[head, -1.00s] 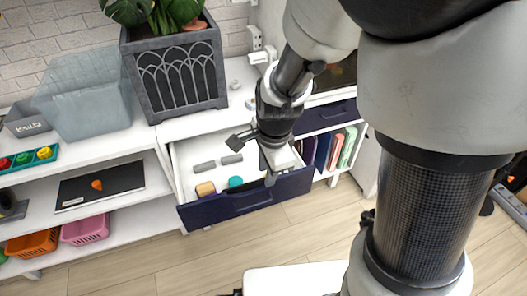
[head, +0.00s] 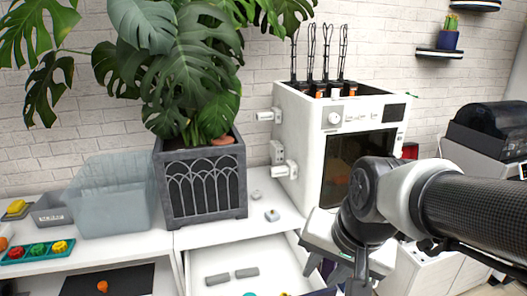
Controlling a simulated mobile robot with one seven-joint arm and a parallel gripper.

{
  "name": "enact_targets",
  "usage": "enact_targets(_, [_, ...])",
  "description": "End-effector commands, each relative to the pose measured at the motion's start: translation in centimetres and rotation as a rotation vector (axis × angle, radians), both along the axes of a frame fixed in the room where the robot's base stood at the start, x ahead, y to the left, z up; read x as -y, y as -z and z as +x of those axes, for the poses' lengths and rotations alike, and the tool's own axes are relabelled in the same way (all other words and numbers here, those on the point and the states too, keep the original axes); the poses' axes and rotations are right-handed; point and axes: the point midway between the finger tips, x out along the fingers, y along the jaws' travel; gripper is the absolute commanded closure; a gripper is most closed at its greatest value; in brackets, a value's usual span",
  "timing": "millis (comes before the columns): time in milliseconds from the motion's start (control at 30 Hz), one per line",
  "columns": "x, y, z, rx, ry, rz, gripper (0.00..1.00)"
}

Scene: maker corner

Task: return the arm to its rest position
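My arm (head: 465,212) reaches in from the right edge in the head view, bent at a dark joint in front of the white machine. My gripper (head: 337,270) hangs below that joint near the bottom edge, pointing down. Its two fingers look apart with nothing seen between them; the tips are near the frame's bottom and partly hard to make out.
A large plant in a grey planter (head: 203,185) stands on the white cabinet. A translucent bin (head: 112,198) is left of it. The white machine (head: 291,150) with a dark window stands close behind my arm. A black printer-like unit (head: 488,133) is at the right.

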Motion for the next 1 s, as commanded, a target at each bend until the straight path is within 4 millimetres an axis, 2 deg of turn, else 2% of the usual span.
enact_targets(33, [0.7,-1.1,-0.8,0.035,-0.051,-0.035,0.73])
enact_targets(100, [1.4,-2.1,-1.9,0.067,-0.126,-0.091,0.73])
enact_targets(333, [3.5,-4.5,-5.2,0.14,-0.327,-0.282,0.73])
enact_targets(367, [3.6,-5.4,-5.4,0.143,-0.343,-0.298,0.73])
enact_targets(400, [3.5,-6.9,-5.3,0.137,-0.343,-0.29,0.73])
enact_targets(567, [3.4,-10.2,-5.2,0.136,-0.341,-0.287,0.73])
enact_targets(800, [3.4,-15.8,-5.2,0.136,-0.34,-0.285,0.73])
enact_targets(900, [3.4,-17.4,-5.2,0.136,-0.34,-0.285,0.73])
enact_targets(1000, [3.4,-18.0,-5.2,0.136,-0.34,-0.284,0.73])
